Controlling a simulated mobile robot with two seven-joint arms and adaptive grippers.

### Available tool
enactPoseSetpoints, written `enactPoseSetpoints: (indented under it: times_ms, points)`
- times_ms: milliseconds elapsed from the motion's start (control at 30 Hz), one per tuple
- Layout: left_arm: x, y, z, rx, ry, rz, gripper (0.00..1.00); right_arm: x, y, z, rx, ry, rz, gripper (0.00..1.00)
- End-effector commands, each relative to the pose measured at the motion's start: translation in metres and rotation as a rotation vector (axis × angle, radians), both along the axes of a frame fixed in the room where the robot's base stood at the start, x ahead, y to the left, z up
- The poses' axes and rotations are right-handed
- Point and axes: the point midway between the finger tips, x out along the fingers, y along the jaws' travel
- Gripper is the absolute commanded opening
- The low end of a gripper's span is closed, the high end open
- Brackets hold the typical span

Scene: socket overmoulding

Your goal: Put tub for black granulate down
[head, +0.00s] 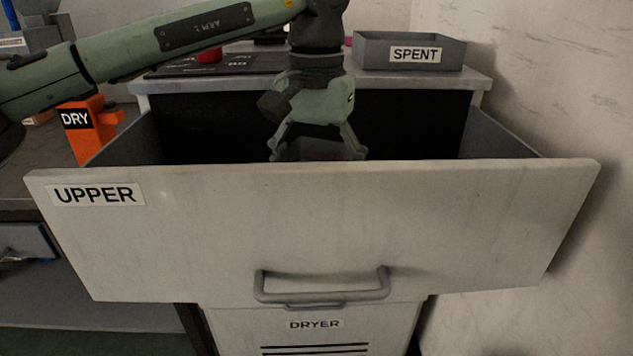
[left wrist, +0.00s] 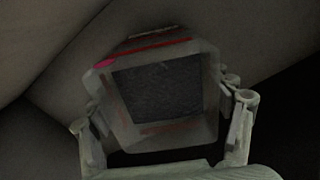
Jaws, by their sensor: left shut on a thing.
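My left gripper (head: 317,150) reaches down into the open drawer marked UPPER (head: 300,225), and its fingertips are partly hidden behind the drawer front. In the left wrist view my left gripper (left wrist: 168,125) is shut on a squarish translucent tub (left wrist: 202,110) with red stripes and a pink spot on its rim. Dark granulate (left wrist: 158,88) shows inside the tub. The tub is inside the drawer, close to grey drawer surfaces. I cannot tell whether it touches the drawer floor. My right gripper is not in view.
The drawer's side walls (head: 500,135) stand on both sides of the gripper. Behind it is a worktop with a grey SPENT tray (head: 453,65) and a red object (head: 210,55). An orange DRY holder (head: 92,135) stands at left. A wall closes off the right.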

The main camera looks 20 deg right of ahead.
Motion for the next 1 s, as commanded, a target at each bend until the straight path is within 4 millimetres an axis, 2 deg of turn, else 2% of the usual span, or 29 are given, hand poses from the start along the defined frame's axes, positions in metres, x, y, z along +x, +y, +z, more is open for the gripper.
enactPoseSetpoints:
  times_ms: [367, 400, 533, 867, 1000]
  points:
    - [0.0004, -0.0002, -0.0046, -0.003, -0.002, 0.001, 0.28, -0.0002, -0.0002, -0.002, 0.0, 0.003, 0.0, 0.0]
    - [0.0004, -0.0001, -0.0052, -0.001, -0.002, 0.001, 0.81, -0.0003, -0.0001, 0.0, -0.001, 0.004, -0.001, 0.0]
    - [0.0003, 0.0, -0.0048, -0.001, -0.002, 0.001, 0.97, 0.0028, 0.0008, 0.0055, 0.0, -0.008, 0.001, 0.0]
    - [0.0004, 0.0, -0.0044, -0.001, -0.002, 0.001, 0.99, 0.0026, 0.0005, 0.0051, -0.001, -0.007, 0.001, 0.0]
    - [0.0006, -0.0002, 0.0032, -0.002, -0.002, 0.001, 0.99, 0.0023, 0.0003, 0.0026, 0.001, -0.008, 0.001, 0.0]
